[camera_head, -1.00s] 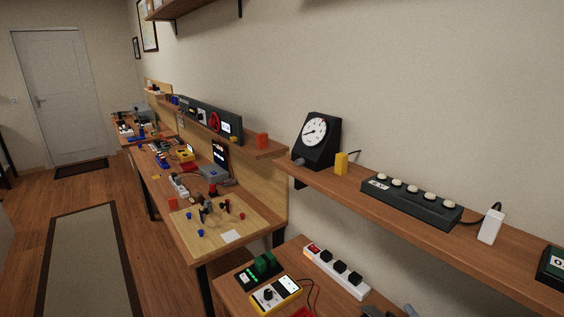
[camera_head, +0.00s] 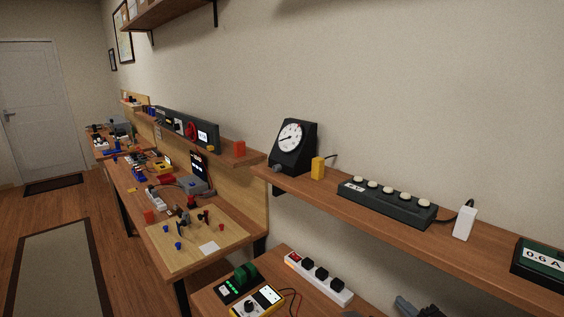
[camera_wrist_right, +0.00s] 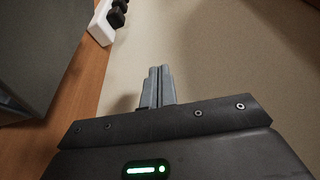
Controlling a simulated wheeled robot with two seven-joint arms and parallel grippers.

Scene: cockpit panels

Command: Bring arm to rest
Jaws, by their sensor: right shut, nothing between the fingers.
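My right gripper (camera_head: 405,306) shows as a small grey shape at the bottom edge of the head view, right of the white power strip. In the right wrist view its two grey fingers (camera_wrist_right: 158,86) lie together, shut and empty, in front of the pale wall. My left gripper is not in view.
A wooden bench edge (camera_wrist_right: 88,92) runs along the left of the wrist view, with a dark grey box-like surface and a white power strip (camera_wrist_right: 101,24). In the head view the bench holds the power strip (camera_head: 318,279) and a yellow meter (camera_head: 258,302); a shelf (camera_head: 345,217) runs above.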

